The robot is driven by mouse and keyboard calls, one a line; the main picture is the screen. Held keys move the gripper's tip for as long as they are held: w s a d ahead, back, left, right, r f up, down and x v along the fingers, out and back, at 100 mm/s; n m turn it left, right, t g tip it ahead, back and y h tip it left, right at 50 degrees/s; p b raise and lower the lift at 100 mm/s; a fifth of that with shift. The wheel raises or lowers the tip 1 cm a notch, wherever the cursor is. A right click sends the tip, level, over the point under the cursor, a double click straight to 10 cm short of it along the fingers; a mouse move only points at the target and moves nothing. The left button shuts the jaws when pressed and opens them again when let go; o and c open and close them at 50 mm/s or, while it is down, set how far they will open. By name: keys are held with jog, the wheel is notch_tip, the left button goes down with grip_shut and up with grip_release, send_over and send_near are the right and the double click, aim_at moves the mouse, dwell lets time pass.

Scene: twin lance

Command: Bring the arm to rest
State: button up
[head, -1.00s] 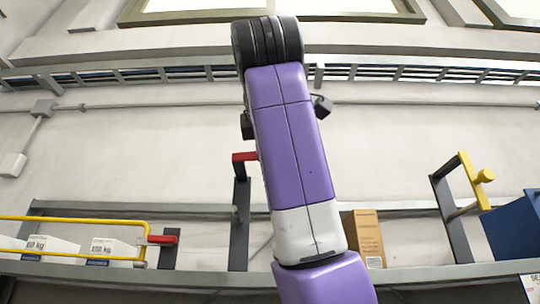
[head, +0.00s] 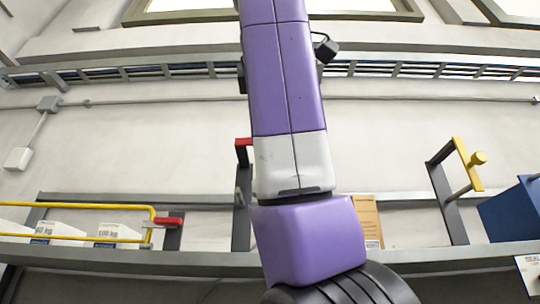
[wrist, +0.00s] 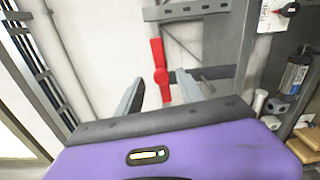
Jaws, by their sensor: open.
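My gripper (wrist: 147,95) shows in the wrist view with its two grey fingers apart and nothing between them. Beyond the fingertips, a red handle (wrist: 160,70) stands in front of the pale wall, apart from the gripper. In the head view my purple and white arm rises through the middle of the picture and passes out of the top edge. The gripper itself is out of that view.
A grey shelf (head: 120,262) runs across the head view. It bears white boxes (head: 118,233) behind a yellow rail (head: 75,208), a brown carton (head: 367,222) and a blue bin (head: 512,212). Red handles (head: 168,221) and a yellow handle (head: 468,165) stick up there.

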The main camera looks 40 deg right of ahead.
jog(key=shift+s+a, duration=0.25)
jog(key=shift+s, duration=0.15)
dwell(0.4)
